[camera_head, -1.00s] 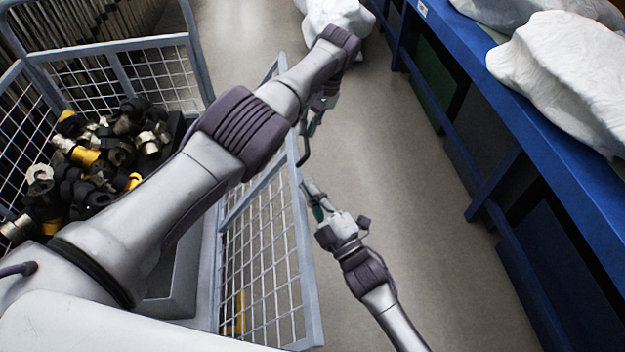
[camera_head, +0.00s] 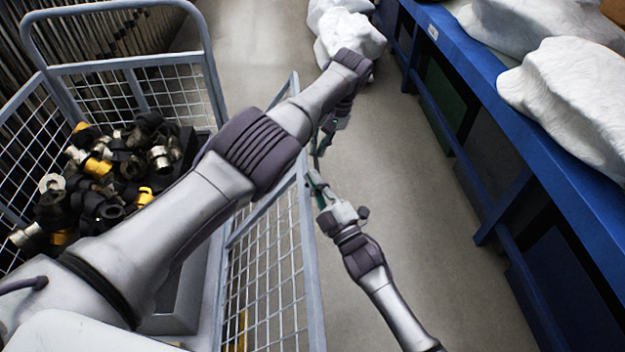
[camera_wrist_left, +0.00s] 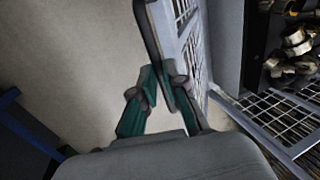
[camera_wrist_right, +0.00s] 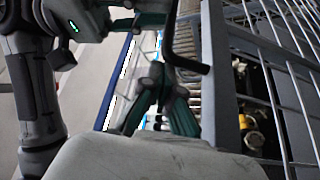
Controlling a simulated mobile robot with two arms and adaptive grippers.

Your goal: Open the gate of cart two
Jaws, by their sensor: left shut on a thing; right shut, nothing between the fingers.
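The cart (camera_head: 217,66) is a grey-blue wire-mesh cage on the left of the head view. Its mesh side panel (camera_head: 268,280), which looks like the gate, runs along the aisle side. My left gripper (camera_head: 319,145) is at the outer side of this panel. In the left wrist view its green fingers (camera_wrist_left: 160,85) are shut on a dark bar (camera_wrist_left: 150,35) beside the mesh, apparently a gate handle. The right wrist view shows a dark bent bar (camera_wrist_right: 183,60) near both grippers. My right gripper (camera_head: 314,178) is shut and empty, just below the left one.
Black, metallic and yellow fittings (camera_head: 120,170) lie in the cart. A blue bench (camera_head: 490,110) with white wrapped bundles (camera_head: 570,95) runs along the right. More white bundles (camera_head: 345,30) stand at the back. The aisle floor (camera_head: 410,190) between cart and bench is clear.

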